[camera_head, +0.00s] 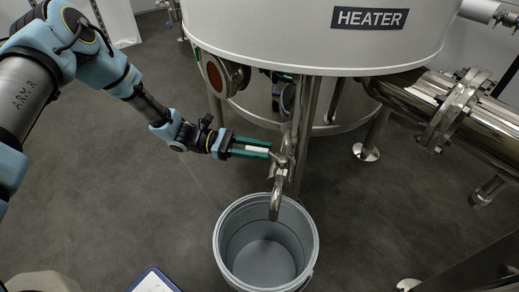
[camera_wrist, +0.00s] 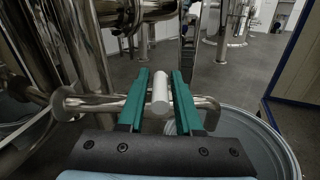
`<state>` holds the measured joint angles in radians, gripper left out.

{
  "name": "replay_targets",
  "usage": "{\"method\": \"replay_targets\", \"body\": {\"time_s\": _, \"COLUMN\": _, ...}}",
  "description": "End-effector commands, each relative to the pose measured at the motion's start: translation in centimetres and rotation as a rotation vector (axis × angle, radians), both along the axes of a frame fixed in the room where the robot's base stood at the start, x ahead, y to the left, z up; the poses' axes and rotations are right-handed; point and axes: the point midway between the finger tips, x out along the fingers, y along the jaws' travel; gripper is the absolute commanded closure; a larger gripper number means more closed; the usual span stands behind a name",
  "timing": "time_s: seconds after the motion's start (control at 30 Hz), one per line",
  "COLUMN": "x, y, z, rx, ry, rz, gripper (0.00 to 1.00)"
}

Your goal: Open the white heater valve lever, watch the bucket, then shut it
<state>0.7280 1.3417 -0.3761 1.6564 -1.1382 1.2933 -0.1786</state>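The white valve lever (camera_wrist: 160,92) sticks out toward my gripper in the wrist view; in the head view its white part (camera_head: 258,149) shows between the fingers. My gripper (camera_head: 268,150) has green fingers, one on each side of the lever. In the wrist view the fingers (camera_wrist: 160,78) stand apart with a narrow gap beside the lever, so they look open around it. The steel outlet pipe (camera_head: 276,205) bends down over the grey bucket (camera_head: 226,262). The bucket looks empty, and I see no stream from the pipe. The bucket rim (camera_wrist: 283,150) also shows in the wrist view.
The heater tank (camera_head: 300,45), labelled HEATER, stands above the valve on steel legs. A thick flanged pipe (camera_head: 420,105) runs to the right. A clipboard-like sheet (camera_head: 154,281) lies at the bottom edge.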

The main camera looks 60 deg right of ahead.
Motion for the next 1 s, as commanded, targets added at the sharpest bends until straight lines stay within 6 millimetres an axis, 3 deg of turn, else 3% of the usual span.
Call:
{"method": "replay_targets", "body": {"time_s": 0.03, "x": 0.01, "y": 0.00, "z": 0.00, "rx": 0.000, "ry": 0.000, "rz": 0.000, "gripper": 0.73}}
{"method": "replay_targets", "body": {"time_s": 0.3, "x": 0.03, "y": -0.01, "z": -0.01, "rx": 0.000, "ry": 0.000, "rz": 0.000, "gripper": 1.00}}
{"method": "replay_targets", "body": {"time_s": 1.0, "x": 0.09, "y": -0.03, "z": 0.00, "rx": 0.000, "ry": -0.001, "rz": 0.002, "gripper": 1.00}}
